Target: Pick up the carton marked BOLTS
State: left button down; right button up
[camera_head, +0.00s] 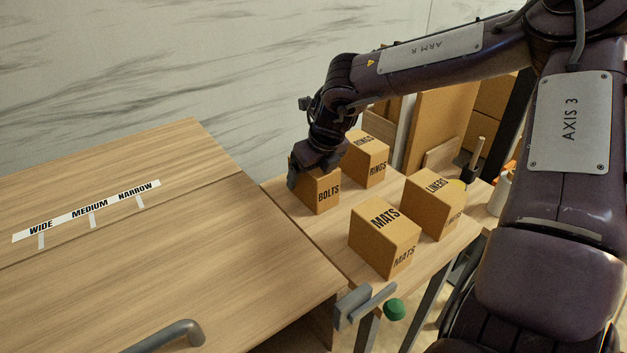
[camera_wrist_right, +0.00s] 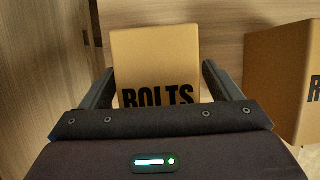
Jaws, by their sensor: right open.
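The brown carton marked BOLTS (camera_head: 318,194) stands upright at the back left of the low wooden side surface. My right gripper (camera_head: 309,174) is at its top, with one dark finger showing at the carton's left side. In the right wrist view the BOLTS carton (camera_wrist_right: 157,62) lies between the two open fingers of my right gripper (camera_wrist_right: 158,84). Small gaps seem to show on both sides of it. The lower part of the carton is hidden behind the gripper body. My left gripper is not in view.
Cartons marked RINGS (camera_head: 371,153), MATS (camera_head: 372,237) and LINERS (camera_head: 423,215) share the surface (camera_head: 318,232). The RINGS carton (camera_wrist_right: 277,80) is right of BOLTS in the wrist view. A higher wooden worktop (camera_head: 200,250) lies left, with a WIDE, MEDIUM, NARROW strip (camera_head: 65,220).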

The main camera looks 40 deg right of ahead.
jog(key=shift+f+b, duration=0.2)
jog(key=shift+b, duration=0.15)
dwell(0.4)
jog(key=c, duration=1.3)
